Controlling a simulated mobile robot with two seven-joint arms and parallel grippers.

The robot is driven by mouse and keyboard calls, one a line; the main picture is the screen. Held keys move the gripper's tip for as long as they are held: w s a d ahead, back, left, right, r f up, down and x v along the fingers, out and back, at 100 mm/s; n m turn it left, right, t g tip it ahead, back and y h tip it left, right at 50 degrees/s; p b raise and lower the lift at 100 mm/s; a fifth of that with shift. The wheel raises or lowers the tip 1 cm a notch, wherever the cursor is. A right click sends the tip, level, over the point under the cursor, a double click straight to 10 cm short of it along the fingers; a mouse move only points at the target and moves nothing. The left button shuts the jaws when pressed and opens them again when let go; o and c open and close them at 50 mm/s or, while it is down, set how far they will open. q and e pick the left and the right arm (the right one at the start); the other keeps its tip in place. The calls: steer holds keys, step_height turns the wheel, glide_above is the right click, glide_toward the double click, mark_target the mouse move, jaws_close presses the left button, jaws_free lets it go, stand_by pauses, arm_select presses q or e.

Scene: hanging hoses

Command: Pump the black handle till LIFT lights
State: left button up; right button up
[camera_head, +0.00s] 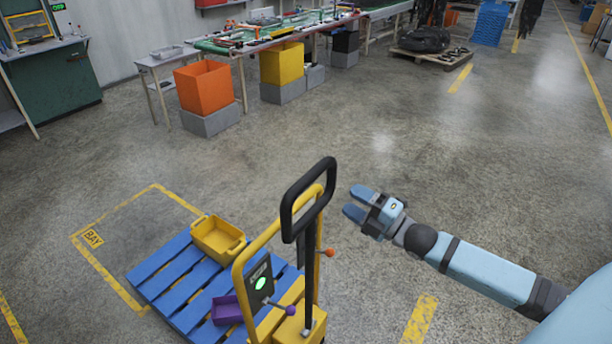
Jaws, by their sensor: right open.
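The black handle (308,180) is an upright loop on a dark stem, at the top of a yellow pallet jack (243,262). The jack's dark panel (255,293) has a lit green oval light (260,283); the small lettering beside it is too small to read. My right gripper (357,202) is open and empty, just right of the handle and apart from it, fingers pointing left toward it. My left gripper is not in view.
A blue pallet (172,282) by the jack bears a yellow bin (218,240) and a purple bin (226,310). An orange knob (329,252) and a purple knob (290,310) stick out from the jack. Open floor lies beyond, up to the workbenches.

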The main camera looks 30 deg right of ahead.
mark_target(317, 178)
steer(key=p+x, duration=0.2)
steer(key=x, duration=1)
steer(key=shift+w+a+r, duration=0.15)
steer(key=shift+a+r, duration=0.05)
steer(key=shift+a, duration=0.1)
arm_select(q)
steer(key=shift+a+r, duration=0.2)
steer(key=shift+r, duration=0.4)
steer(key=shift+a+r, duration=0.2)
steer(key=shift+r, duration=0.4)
arm_select(e)
steer(key=shift+x, duration=0.75)
steer(key=shift+f, duration=0.1)
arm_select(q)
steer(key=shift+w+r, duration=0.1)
arm_select(e)
jaws_close()
